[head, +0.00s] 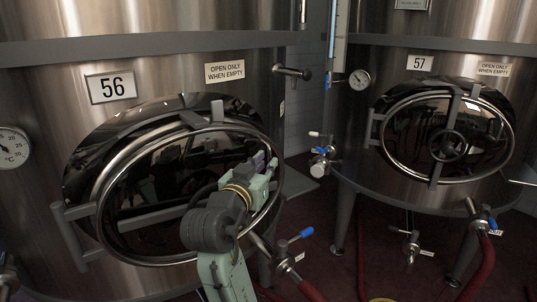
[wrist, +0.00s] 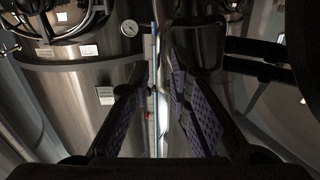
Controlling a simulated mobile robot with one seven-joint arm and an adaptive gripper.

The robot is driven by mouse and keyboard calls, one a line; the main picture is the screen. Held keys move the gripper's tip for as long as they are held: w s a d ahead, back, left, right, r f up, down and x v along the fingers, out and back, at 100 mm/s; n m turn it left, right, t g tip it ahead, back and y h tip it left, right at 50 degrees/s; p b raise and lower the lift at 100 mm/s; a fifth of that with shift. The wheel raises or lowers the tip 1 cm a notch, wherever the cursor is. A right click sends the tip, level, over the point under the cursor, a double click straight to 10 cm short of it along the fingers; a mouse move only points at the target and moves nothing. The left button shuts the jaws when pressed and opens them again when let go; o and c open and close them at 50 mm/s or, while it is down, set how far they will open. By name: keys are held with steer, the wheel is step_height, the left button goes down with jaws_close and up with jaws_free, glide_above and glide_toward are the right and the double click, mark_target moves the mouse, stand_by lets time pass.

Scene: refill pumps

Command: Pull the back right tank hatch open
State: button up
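Tank 56 (head: 45,130) stands at the left in the head view, with an oval dark glossy hatch (head: 150,185) in a metal rim. Its hinge bracket (head: 72,235) is at the left. I cannot tell whether this hatch is ajar. Tank 57 (head: 375,190) stands farther back at the right. Its oval hatch (head: 412,130), with a cross bar and a handwheel (head: 447,146), looks shut. My gripper (head: 264,166) is in front of the right part of hatch 56, and my arm hides its middle. In the wrist view its purple-padded fingers (wrist: 165,95) are apart, with nothing visible between them.
A valve with a blue handle (head: 295,240) and red hoses (head: 483,268) are low between and beside the tanks. A small tap (head: 320,160) sticks out left of tank 57. Dials (head: 359,80) are on the tanks. Dark red floor shows between them.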

mark_target(268, 160)
steer(key=shift+p+x, duration=0.3)
steer(key=shift+x, duration=1.5)
steer(key=shift+c, duration=0.6)
jaws_close()
